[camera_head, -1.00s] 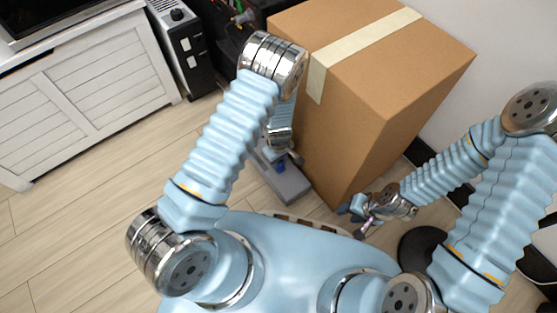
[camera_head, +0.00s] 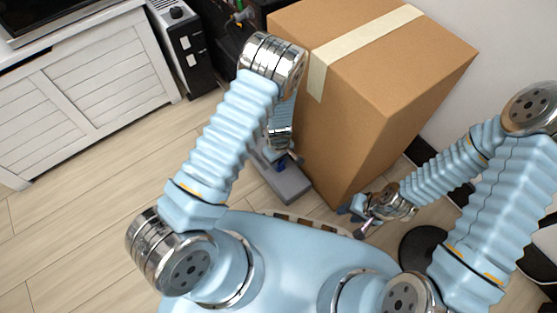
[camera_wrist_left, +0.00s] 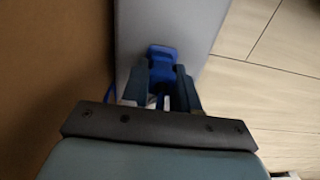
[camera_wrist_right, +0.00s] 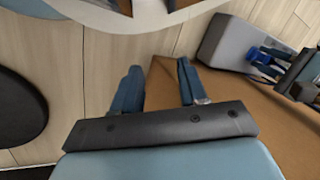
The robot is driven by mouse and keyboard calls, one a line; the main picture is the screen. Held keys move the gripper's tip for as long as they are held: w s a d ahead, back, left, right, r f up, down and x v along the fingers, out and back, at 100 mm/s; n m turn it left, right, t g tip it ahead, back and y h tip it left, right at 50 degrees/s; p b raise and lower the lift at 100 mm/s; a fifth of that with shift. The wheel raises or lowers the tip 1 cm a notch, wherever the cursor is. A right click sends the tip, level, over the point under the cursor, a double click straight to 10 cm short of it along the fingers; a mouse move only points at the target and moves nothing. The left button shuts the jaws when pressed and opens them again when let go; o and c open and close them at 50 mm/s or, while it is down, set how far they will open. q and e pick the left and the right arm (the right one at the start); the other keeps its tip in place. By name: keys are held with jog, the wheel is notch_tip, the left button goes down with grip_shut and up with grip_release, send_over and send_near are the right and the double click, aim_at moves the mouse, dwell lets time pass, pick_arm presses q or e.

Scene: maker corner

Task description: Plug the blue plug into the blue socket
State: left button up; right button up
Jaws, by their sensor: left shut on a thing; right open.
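The blue plug (camera_wrist_left: 162,75) is between the fingers of my left gripper (camera_wrist_left: 163,84) in the left wrist view, with a bit of blue cable beside the left finger. It is over the grey block (camera_wrist_left: 170,20), and its far end reaches past the fingertips. The blue socket is not clearly distinct; I cannot tell whether the plug touches or enters it. In the head view my left gripper (camera_head: 286,163) is at the block (camera_head: 291,187), partly hidden by my arm. My right gripper (camera_wrist_right: 157,82) is open and empty, away from the block.
A large cardboard box (camera_head: 385,85) stands right beside the grey block. A white slatted cabinet (camera_head: 80,95) and a dark unit with a silver top (camera_head: 185,45) stand at the left and back. The wood floor (camera_head: 90,235) at the left is clear.

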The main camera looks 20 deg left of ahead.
pick_arm(q)
jog(key=shift+f, duration=0.15)
jog(key=o, duration=1.1)
jog(key=shift+c, duration=0.2)
notch_tip(320, 180, up, 14)
jog(key=p, duration=0.3)
jog(key=shift+f, duration=0.1)
